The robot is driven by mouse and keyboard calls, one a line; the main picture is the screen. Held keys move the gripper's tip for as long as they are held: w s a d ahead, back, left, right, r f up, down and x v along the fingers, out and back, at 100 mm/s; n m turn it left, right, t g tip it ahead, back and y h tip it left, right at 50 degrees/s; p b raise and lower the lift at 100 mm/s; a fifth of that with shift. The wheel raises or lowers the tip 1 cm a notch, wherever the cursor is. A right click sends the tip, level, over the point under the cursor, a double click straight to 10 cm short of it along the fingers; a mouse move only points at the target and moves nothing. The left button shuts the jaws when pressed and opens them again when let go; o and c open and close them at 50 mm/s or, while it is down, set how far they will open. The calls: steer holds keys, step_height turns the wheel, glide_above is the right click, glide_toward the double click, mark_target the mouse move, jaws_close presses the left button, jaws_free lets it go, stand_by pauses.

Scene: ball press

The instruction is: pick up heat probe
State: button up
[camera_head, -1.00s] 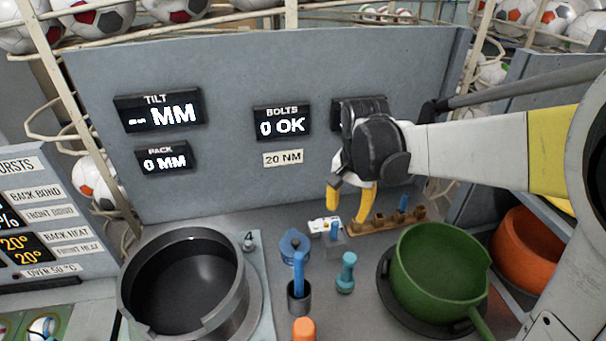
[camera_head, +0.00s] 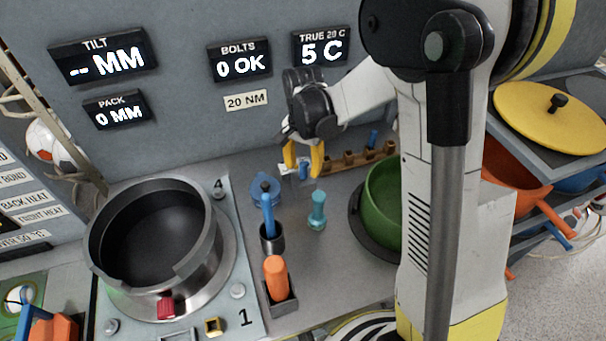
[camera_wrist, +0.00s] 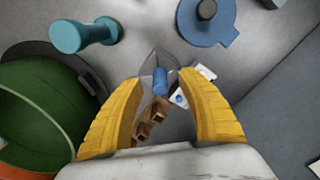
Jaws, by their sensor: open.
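My gripper (camera_head: 302,173) is open at the back of the bench, its yellow fingers pointing down. A short blue piece (camera_head: 304,169), which looks like the heat probe, stands in a small grey holder between the fingers. In the wrist view the blue piece (camera_wrist: 160,82) lies between the two fingertips, with clear gaps on both sides. A small white device (camera_wrist: 180,98) sits beside the holder. I cannot tell how far the fingers reach down around the blue piece.
A teal tool (camera_head: 317,212), a blue lidded piece (camera_head: 257,189) and a blue-handled tool in a cup (camera_head: 269,225) stand in front. A green pan (camera_head: 381,200) is at right, a large black pot (camera_head: 110,247) at left.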

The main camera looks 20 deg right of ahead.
steer(key=shift+f, duration=0.9)
steer(key=shift+r, duration=0.1)
steer(key=shift+c, duration=0.5)
jaws_close()
step_height(320, 180, up, 7)
steer(key=p, duration=0.4)
steer(key=shift+p, duration=0.3)
steer(key=s+a, duration=0.2)
steer(key=a, duration=0.7)
steer(key=s+a+b, duration=0.1)
steer(key=a, duration=0.7)
steer(key=shift+s+a+b, duration=0.3)
steer(key=shift+s+a, duration=0.05)
